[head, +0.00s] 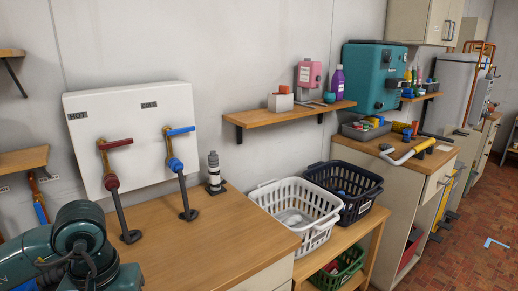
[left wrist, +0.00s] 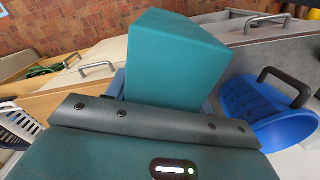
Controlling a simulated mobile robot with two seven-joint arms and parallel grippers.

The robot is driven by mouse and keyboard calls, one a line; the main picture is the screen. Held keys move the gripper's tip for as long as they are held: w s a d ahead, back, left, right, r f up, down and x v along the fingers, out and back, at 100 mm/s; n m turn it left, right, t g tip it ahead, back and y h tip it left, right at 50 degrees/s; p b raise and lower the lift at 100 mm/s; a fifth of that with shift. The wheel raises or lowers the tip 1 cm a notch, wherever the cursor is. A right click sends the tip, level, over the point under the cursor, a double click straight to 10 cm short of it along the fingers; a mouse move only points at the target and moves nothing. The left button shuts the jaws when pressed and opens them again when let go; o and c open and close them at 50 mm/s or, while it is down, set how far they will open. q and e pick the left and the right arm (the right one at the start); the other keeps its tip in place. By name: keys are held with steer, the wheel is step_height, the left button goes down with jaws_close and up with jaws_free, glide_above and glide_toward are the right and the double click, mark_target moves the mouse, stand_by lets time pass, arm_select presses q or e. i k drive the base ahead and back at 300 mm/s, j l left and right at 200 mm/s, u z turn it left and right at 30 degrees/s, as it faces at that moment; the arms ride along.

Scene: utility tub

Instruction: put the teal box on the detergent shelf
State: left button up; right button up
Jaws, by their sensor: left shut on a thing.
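The teal box (left wrist: 175,60) fills the upper middle of the left wrist view. My left gripper (left wrist: 165,98) is shut on it, with parts of the bluish fingers showing at its sides. In the head view only part of my left arm shows at the lower left; the gripper and box are out of that picture. The wooden wall shelf (head: 262,117), which looks like the detergent shelf, holds a pink dispenser (head: 309,74), a purple bottle (head: 337,83) and a small white box (head: 280,102) with an orange thing. Bare board shows at its left end. My right gripper is not in view.
A white basket (head: 298,212) and a dark basket (head: 345,188) stand below the shelf. A blue tub (left wrist: 262,112) shows in the wrist view.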

mark_target(255, 118)
steer(key=k+l+z, duration=0.2)
steer(key=i+l+z, duration=0.6)
steer(key=z, duration=0.2)
steer(key=i+l+u, duration=0.25)
steer(key=i, duration=0.25)
steer(key=i+l+u, duration=0.3)
steer(key=i, duration=0.15)
